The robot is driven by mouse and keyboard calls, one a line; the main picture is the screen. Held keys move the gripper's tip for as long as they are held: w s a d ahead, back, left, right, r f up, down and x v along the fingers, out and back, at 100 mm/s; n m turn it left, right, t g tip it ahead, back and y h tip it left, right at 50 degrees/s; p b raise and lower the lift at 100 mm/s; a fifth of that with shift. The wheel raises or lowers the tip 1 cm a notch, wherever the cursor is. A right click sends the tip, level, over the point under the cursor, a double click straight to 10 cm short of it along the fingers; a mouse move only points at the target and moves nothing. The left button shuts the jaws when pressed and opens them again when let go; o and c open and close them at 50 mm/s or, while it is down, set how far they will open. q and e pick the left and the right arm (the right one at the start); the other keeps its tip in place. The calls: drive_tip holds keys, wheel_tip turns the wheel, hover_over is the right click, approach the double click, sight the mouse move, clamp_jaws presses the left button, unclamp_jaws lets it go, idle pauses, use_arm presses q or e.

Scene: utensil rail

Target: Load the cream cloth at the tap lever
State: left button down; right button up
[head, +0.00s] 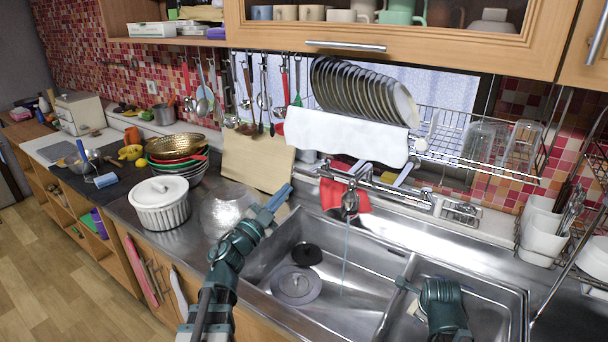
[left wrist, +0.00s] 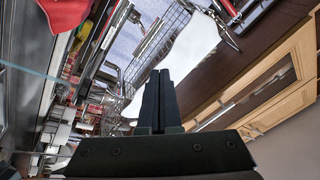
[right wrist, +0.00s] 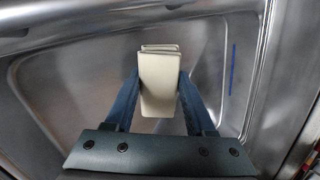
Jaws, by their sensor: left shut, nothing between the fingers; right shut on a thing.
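The folded cream cloth (right wrist: 159,85) stands between the fingers of my right gripper (right wrist: 160,92), which is shut on it over the metal sink basin. In the head view my right gripper (head: 410,290) is low at the right-hand basin, and the cloth is mostly hidden there. My left gripper (head: 277,198) is shut and empty, raised left of the tap (head: 350,200) above the sink's back left edge. It also shows shut in the left wrist view (left wrist: 157,80). A red cloth (head: 334,195) hangs at the tap. The lever itself is hard to make out.
A thin pale stream (head: 345,262) falls from the tap into the left basin (head: 330,285). A dish rack with plates (head: 365,92) and a white cloth (head: 345,138) hangs above the sink. A lidded white pot (head: 160,202) and stacked bowls (head: 175,155) stand on the left counter.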

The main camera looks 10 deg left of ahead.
sight(316, 168)
drive_tip(key=shift+d+f, duration=0.15)
drive_tip(key=shift+f, duration=0.1)
use_arm(q)
drive_tip(key=n, duration=0.3)
drive_tip(key=r+n+t, duration=0.1)
drive_tip(key=n, duration=0.5)
drive_tip(key=shift+w+a+r+n+t+b, duration=0.1)
drive_tip(key=shift+w+r+n+t+b, duration=0.1)
drive_tip(key=shift+r+n+t+b, duration=0.15)
use_arm(e)
drive_tip(key=shift+d+f, duration=0.1)
drive_tip(key=shift+d, duration=0.05)
